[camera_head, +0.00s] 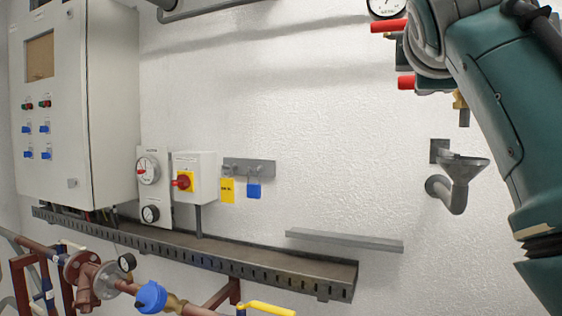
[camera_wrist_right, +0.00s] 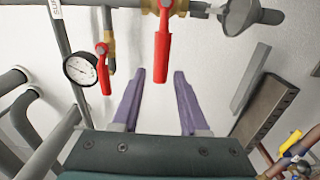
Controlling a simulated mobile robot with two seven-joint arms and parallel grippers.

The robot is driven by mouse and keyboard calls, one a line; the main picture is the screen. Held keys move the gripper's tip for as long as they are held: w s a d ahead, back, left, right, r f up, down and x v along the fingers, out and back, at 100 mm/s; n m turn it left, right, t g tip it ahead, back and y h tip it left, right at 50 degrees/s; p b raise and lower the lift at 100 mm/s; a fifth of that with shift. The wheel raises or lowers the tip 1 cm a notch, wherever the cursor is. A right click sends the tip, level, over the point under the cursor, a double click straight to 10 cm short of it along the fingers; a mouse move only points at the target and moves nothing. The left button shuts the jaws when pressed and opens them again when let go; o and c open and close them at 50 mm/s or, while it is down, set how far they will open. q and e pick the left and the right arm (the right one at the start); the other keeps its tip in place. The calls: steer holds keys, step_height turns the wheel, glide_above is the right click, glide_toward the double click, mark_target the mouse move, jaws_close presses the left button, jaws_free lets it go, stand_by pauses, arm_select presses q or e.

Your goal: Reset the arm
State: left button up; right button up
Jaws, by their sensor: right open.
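My right arm (camera_head: 500,95) comes in from the upper right in the head view, bent near the wall; its gripper is hidden there. Beyond the fingertips, a red valve handle (camera_wrist_right: 162,48) hangs down from a brass fitting. A second red handle (camera_wrist_right: 103,68) is left of the fingers. My left gripper is in neither view.
A pressure gauge (camera_wrist_right: 80,69) is left of my fingers. A cable tray (camera_head: 200,252) and a narrow ledge (camera_head: 345,240) run along the wall. A funnel drain (camera_head: 460,170) is beside my arm. A control cabinet (camera_head: 85,100) stands left.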

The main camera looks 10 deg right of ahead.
steer(key=s+a+f+m+g+y, duration=0.15)
steer(key=s+f, duration=0.25)
steer(key=f, duration=0.5)
steer(key=s+f+m+g+y, duration=0.2)
steer(key=s+f, duration=0.2)
steer(key=f, duration=0.5)
steer(key=s+a+f+m+g+y, duration=0.15)
steer(key=s+f, duration=0.25)
steer(key=f, duration=0.5)
steer(key=s+a+f+m+g+y, duration=0.2)
steer(key=s+a+f+g, duration=0.3)
steer(key=s, duration=0.6)
steer(key=s+a+f+m+g+y, duration=0.1)
steer(key=s+f+m+g+y, duration=0.15)
steer(key=s+f, duration=0.6)
steer(key=w+p+v, duration=0.2)
steer(key=p+v, duration=1.2)
steer(key=v, duration=0.2)
steer(key=shift+w+r+t, duration=0.2)
steer(key=shift+r+t, duration=0.15)
steer(key=shift+r, duration=0.15)
steer(key=shift+d, duration=0.1)
